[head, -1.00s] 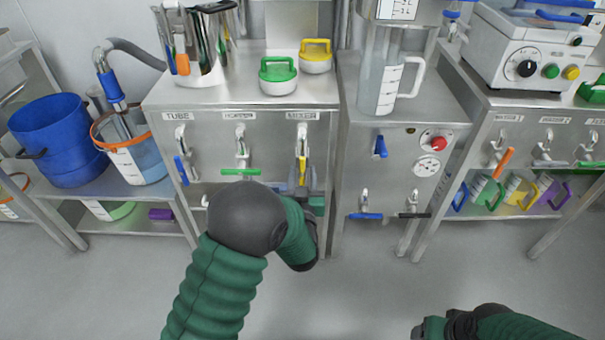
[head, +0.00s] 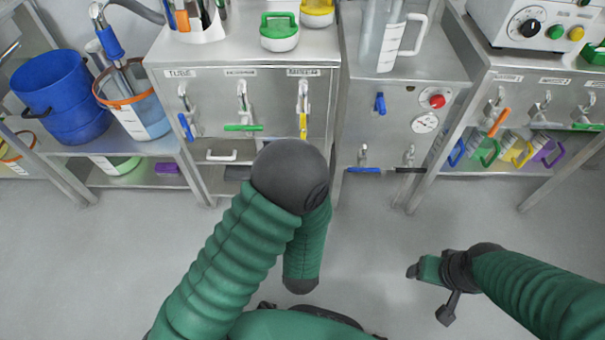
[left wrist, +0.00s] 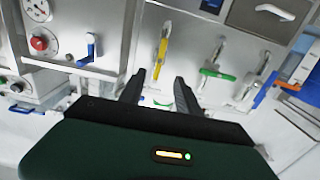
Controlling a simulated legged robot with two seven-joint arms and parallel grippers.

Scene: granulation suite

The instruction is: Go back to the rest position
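My left arm comes in from the left in the head view, with its dark elbow in front of the middle cabinet; its gripper is hidden there. In the left wrist view my left gripper (left wrist: 160,78) has two dark fingers spread apart with nothing between them. It points at the cabinet front, whose yellow handle (left wrist: 161,50) is beyond the fingers, apart from them. My right gripper (head: 430,285) is over bare floor at the lower right of the head view, touching nothing visible. Its finger gap is not clear.
The steel cabinet (head: 225,95) carries blue (head: 187,127), green (head: 243,128) and yellow (head: 303,125) handles. A second cabinet (head: 385,150) stands to its right. Blue bucket (head: 60,105) sits on the left shelf. The floor (head: 385,250) in front is clear.

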